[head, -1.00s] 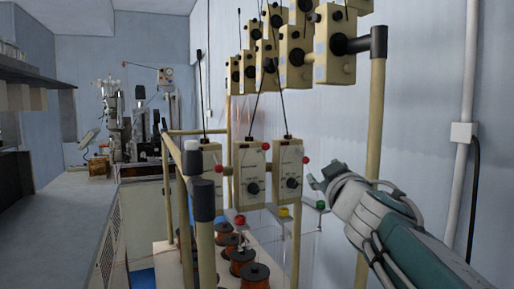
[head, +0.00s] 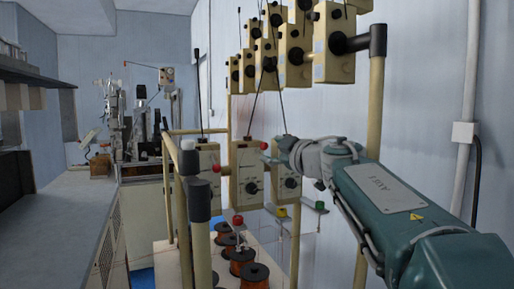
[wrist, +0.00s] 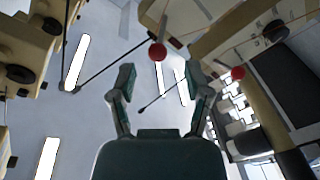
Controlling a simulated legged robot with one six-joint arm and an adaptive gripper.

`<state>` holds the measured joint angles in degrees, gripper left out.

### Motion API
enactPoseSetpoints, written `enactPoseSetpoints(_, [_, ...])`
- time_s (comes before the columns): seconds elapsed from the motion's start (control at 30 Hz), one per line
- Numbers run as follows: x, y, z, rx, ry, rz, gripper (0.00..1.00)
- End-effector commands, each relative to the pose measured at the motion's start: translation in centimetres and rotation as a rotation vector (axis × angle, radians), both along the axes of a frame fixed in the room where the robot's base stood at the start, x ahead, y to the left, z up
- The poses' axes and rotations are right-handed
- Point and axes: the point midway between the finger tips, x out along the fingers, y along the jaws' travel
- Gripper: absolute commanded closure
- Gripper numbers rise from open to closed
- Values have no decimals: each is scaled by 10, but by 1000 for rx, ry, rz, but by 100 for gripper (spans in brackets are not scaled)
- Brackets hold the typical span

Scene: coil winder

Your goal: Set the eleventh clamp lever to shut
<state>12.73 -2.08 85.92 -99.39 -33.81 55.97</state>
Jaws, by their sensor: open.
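Cream tensioner boxes hang in a lower row; the middle one (head: 247,168) and the right one (head: 287,187) carry small levers. A red lever knob (head: 266,146) is by the middle box, close to my gripper (head: 275,155). My gripper is in front of the right box and hides its upper part. In the wrist view my gripper (wrist: 161,78) is open and empty. One red knob (wrist: 157,52) appears between and just beyond the fingertips; another red knob (wrist: 238,73) is outside the right finger. I cannot tell which lever is the eleventh, or whether contact exists.
An upper row of cream boxes (head: 333,50) hangs on a frame with a post (head: 370,150). Thin rods rise from the lower boxes. Copper wire spools (head: 254,277) stand below. A grey bench (head: 50,220) runs left.

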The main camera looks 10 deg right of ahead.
Motion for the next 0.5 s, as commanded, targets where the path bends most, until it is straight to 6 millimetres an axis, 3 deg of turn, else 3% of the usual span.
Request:
enactPoseSetpoints(0.2, [32,12,0,0,-1,1,37])
enactPoseSetpoints(0.5, [42,16,0,0,-1,-1,37])
